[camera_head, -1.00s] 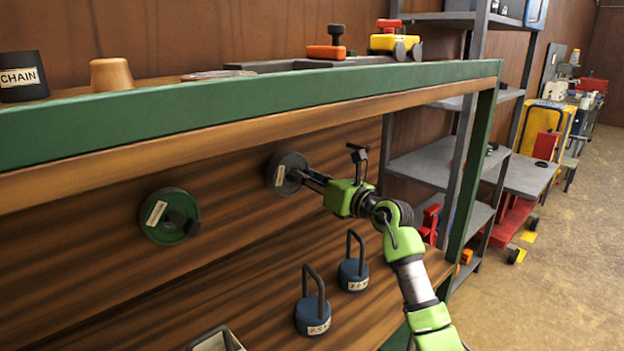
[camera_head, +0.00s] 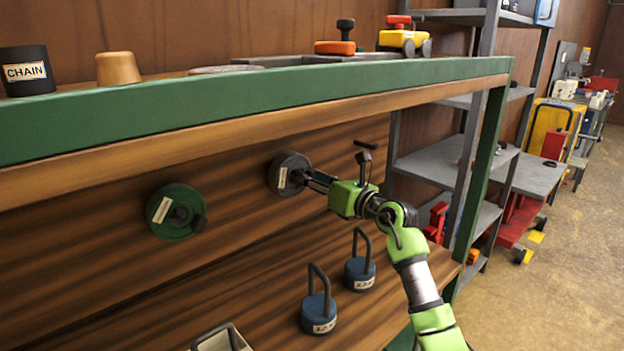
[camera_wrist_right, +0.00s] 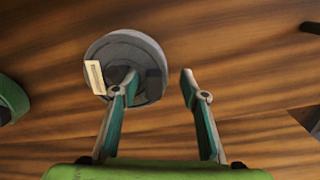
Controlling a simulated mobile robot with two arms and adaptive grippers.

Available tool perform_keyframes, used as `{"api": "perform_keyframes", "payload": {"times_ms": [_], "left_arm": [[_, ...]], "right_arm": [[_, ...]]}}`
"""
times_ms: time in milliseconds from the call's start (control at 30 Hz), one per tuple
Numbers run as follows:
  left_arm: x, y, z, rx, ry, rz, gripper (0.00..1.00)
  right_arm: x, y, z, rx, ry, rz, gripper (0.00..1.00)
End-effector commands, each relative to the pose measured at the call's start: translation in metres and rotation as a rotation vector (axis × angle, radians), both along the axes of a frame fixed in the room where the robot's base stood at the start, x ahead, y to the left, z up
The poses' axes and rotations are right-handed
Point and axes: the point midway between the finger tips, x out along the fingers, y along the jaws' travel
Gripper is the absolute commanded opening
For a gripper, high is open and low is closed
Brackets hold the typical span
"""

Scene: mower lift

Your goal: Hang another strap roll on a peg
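A dark grey strap roll (camera_head: 287,173) with a pale label hangs on the wooden back panel under the green-edged top. A green strap roll (camera_head: 176,212) hangs on a dark peg to its left. My right gripper (camera_head: 315,182) is close to the grey roll. In the right wrist view the gripper (camera_wrist_right: 160,76) is open, its fingers apart. The grey roll (camera_wrist_right: 123,50) is behind and around the left fingertip there, with a dark peg end (camera_wrist_right: 154,84) between the fingers. Whether a finger touches the roll cannot be told. My left gripper is not in view.
The green bench edge (camera_head: 250,100) runs above the arm. A black CHAIN container (camera_head: 27,72) stands on top. Grey shelves (camera_head: 440,162) stand to the right.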

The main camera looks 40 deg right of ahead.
Motion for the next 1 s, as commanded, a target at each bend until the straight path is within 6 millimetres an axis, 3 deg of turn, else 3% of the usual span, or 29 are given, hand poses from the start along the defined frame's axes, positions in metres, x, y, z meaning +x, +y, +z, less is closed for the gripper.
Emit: {"api": "perform_keyframes", "payload": {"times_ms": [433,1000], "left_arm": [[-0.001,0.001,0.0,0.001,0.002,0.001,0.48],[0.0,0.0,0.0,0.0,0.0,0.001,0.48]], "right_arm": [[-0.008,0.005,0.002,0.001,-0.005,0.012,0.48],[-0.105,-0.012,-0.005,0.005,0.006,0.003,0.48]]}}
